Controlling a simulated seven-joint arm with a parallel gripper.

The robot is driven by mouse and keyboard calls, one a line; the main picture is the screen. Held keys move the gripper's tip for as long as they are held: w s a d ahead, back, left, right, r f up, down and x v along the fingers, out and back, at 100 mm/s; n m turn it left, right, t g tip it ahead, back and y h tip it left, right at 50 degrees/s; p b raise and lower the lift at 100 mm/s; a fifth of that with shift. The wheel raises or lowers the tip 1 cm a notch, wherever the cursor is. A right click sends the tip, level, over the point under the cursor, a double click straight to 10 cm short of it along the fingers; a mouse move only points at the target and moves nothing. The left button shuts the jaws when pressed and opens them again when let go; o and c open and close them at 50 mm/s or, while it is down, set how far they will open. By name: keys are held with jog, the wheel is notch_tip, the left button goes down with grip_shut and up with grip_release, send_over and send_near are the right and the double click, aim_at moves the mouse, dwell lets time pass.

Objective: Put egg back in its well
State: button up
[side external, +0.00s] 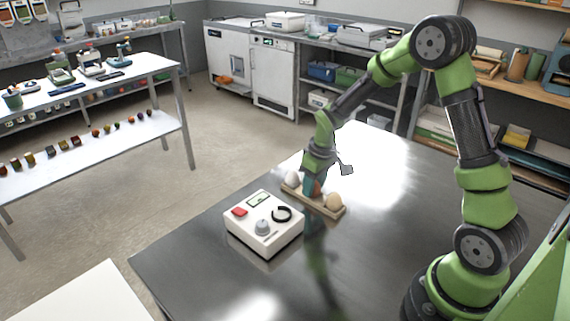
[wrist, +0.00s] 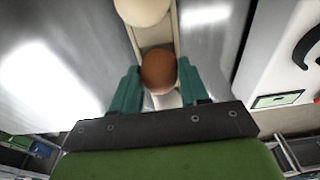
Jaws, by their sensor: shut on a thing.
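My gripper (side external: 314,187) is low over the middle of a wooden egg holder (side external: 297,195). It is shut on a brown egg (wrist: 158,71), which sits between the two teal fingers in the wrist view. A white egg (side external: 292,178) stands at the holder's far-left end. A tan egg (side external: 333,201) stands at its near-right end. A pale egg (wrist: 143,10) also shows at the top of the wrist view, along the holder (wrist: 157,36). The brown egg is mostly hidden in the side view. I cannot tell whether it touches its well.
A white box with a red button, a knob and a black ring (side external: 264,224) stands on the dark metal table (side external: 190,285), close to the holder on its near-left side. The table right of the holder is clear.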

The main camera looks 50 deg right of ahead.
jog(key=shift+f, duration=0.15)
jog(key=o, duration=0.9)
jog(key=shift+r, duration=4)
